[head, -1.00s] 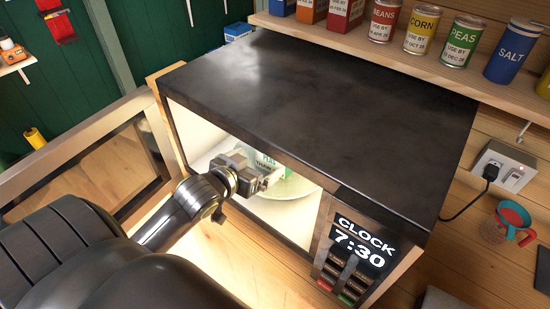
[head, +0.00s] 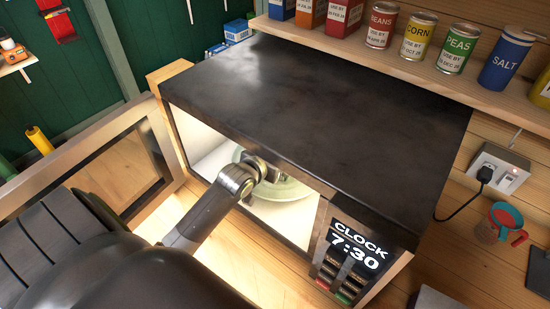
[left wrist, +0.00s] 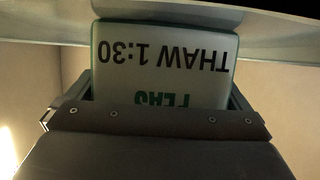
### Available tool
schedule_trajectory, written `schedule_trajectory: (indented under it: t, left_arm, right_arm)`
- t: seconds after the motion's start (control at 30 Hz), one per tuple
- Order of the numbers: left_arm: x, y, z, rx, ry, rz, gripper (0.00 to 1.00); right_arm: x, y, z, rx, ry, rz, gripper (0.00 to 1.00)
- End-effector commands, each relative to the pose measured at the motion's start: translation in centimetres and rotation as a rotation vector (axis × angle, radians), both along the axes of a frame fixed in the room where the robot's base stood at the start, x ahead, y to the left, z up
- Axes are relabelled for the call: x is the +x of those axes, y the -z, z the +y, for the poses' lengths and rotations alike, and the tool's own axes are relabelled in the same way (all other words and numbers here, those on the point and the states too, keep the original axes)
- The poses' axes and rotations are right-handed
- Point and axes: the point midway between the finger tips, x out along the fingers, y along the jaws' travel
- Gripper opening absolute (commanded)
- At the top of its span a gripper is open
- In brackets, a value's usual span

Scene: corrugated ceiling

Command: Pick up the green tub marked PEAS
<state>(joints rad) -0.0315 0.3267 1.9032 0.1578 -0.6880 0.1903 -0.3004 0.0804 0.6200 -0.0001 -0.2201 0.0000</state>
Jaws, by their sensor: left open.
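The pale green tub (left wrist: 163,62) fills the middle of the left wrist view, its white label reading THAW 1:30 and PEAS upside down. In the head view it is inside the open microwave (head: 330,105), mostly hidden by my arm and the microwave's top. My left gripper (left wrist: 160,92) is open, with a finger on either side of the tub's near part; I cannot tell whether they touch it. In the head view the left gripper (head: 268,172) reaches into the opening and its fingertips are hidden. My right gripper is not in view.
The tub's round plate (head: 291,190) shows in the lit cavity. The microwave door (head: 90,165) stands open at left. A shelf (head: 400,75) with cans runs behind.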

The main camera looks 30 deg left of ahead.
Motion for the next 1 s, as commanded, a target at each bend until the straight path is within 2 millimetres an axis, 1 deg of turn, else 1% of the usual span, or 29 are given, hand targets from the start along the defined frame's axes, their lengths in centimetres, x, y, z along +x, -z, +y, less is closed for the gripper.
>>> schedule_trajectory:
  t: [0.1, 0.33, 0.6, 0.63, 0.87, 1.0]
  left_arm:
    - [0.52, 0.15, -0.01, 0.001, 0.0, -0.001, 1.0]
    - [0.54, 0.24, 0.0, 0.001, 0.0, -0.001, 1.0]
    - [0.54, 0.18, -0.01, 0.0, 0.001, -0.002, 0.65]
    - [0.54, 0.18, -0.01, 0.0, 0.001, -0.002, 0.63]
    - [0.5, 0.17, 0.0, 0.001, 0.0, -0.002, 0.63]
    - [0.34, -0.07, 0.01, 0.001, 0.001, -0.002, 0.63]
  right_arm:
    - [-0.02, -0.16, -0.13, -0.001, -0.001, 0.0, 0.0]
    - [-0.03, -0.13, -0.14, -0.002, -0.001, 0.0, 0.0]
    - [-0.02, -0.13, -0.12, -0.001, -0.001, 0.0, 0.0]
    - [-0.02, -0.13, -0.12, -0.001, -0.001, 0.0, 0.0]
    - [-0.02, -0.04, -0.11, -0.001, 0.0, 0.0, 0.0]
    - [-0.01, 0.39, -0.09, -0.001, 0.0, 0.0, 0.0]
